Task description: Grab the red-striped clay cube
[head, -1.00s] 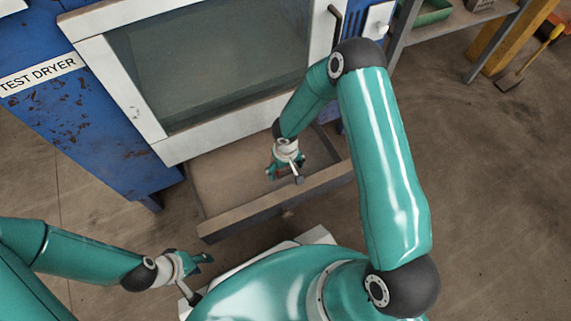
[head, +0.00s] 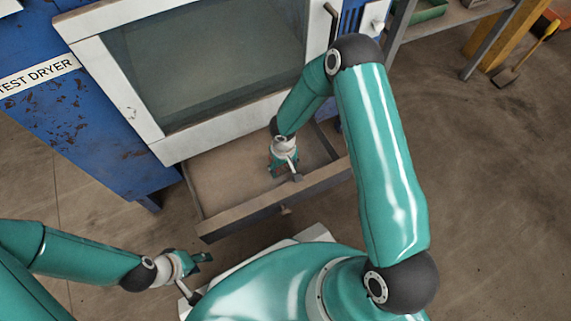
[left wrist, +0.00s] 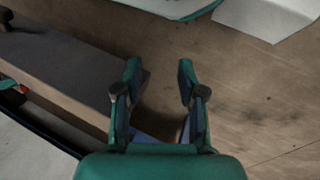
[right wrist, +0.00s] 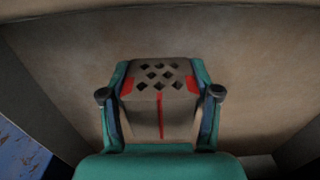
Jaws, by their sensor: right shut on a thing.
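The red-striped clay cube (right wrist: 162,98) shows in the right wrist view. It is grey-brown, with a grid of diamond-shaped holes in one face, red patches at its sides and a thin red stripe. My right gripper (right wrist: 162,85) is shut on it, one finger along each side. In the head view my right gripper (head: 282,170) is down inside the open drawer, and the cube is mostly hidden there. My left gripper (left wrist: 158,75) is open and empty; in the head view it is at the lower left (head: 205,258), outside the drawer.
The open drawer (head: 275,205) has low walls and sits below the blue test dryer (head: 95,120) with its glass-fronted door (head: 215,65). A shelf (head: 450,18) stands at the upper right.

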